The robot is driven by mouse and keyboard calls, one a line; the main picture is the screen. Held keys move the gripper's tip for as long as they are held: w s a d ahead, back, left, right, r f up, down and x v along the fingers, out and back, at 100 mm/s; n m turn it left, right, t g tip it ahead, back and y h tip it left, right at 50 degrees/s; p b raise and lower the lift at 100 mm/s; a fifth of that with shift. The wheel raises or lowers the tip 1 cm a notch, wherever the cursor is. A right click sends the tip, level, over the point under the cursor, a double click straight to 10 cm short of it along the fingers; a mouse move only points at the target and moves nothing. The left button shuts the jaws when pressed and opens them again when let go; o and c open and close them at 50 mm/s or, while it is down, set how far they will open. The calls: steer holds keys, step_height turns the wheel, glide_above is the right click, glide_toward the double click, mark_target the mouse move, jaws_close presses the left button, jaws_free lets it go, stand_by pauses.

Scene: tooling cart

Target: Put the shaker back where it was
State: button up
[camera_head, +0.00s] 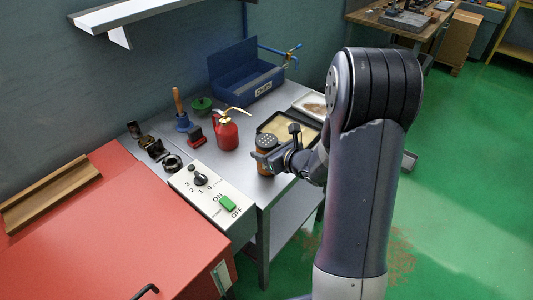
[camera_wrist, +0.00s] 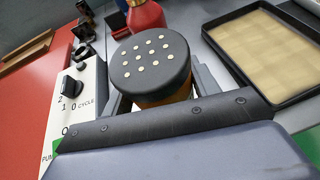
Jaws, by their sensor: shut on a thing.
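The shaker (camera_head: 266,160) has an orange-brown body and a dark cap with pale holes. It is upright at the front part of the grey cart top, and I cannot tell whether its base touches the surface. My gripper (camera_head: 268,163) is shut on its body from the right. In the wrist view the shaker (camera_wrist: 152,65) fills the space between the fingers (camera_wrist: 160,92), cap facing up. Its lower part is hidden behind the gripper.
A red oil can (camera_head: 227,135) stands behind the shaker. A black tray with a tan sheet (camera_wrist: 268,45) lies to its right. The control panel (camera_head: 205,195) with knob and green switch is to the left. A blue chip bin (camera_head: 240,75) stands at the back.

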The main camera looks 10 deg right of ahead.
steer(key=shift+f, duration=0.5)
steer(key=shift+f, duration=0.15)
steer(key=o, duration=1.2)
steer(key=shift+c, duration=0.2)
steer(key=shift+r, duration=0.25)
steer(key=b+v, duration=0.1)
steer(key=v, duration=1.1)
steer(key=shift+d+f, duration=0.1)
steer(key=shift+f, duration=0.05)
